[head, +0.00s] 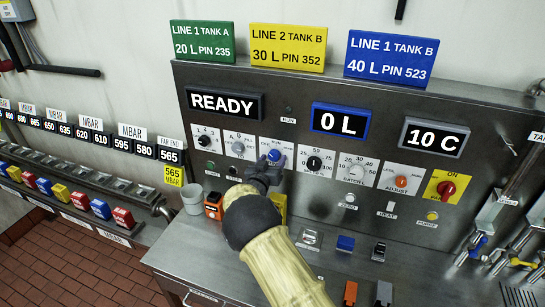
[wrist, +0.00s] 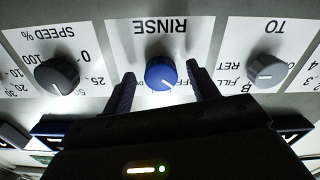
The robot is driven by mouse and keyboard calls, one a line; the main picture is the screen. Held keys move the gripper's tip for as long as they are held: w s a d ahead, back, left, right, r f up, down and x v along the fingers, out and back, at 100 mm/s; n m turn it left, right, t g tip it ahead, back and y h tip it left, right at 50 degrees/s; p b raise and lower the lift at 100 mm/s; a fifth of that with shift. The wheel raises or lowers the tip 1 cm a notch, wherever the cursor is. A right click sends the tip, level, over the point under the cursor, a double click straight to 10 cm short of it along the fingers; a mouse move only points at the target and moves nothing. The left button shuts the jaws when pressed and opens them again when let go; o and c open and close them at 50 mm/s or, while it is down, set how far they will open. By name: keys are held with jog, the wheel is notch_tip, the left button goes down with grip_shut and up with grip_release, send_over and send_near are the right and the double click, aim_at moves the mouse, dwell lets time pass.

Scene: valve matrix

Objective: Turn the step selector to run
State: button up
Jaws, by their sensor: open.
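A blue round knob (head: 275,156) sits on a white plate on the steel panel, left of the black speed knob (head: 314,163). In the wrist view, which is upside down, the blue knob (wrist: 161,74) is on the plate reading RINSE; small lettering beside it is partly hidden. I cannot read a "step" label. A pale pointer mark seems to show on the knob's lower right side there, near lettering like "OFF". My gripper (head: 272,161) is open, its fingers either side of the blue knob, with gaps visible in the wrist view (wrist: 160,76).
A grey A/B knob (head: 238,147) is left of the blue one. A small RUN label and lamp (head: 288,110) are above. Displays read READY (head: 225,103), 0 L (head: 340,121) and 10 C (head: 435,138). A grey cup (head: 192,198) stands below left.

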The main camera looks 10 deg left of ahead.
jog(key=shift+w, duration=0.35)
jog(key=c, duration=1)
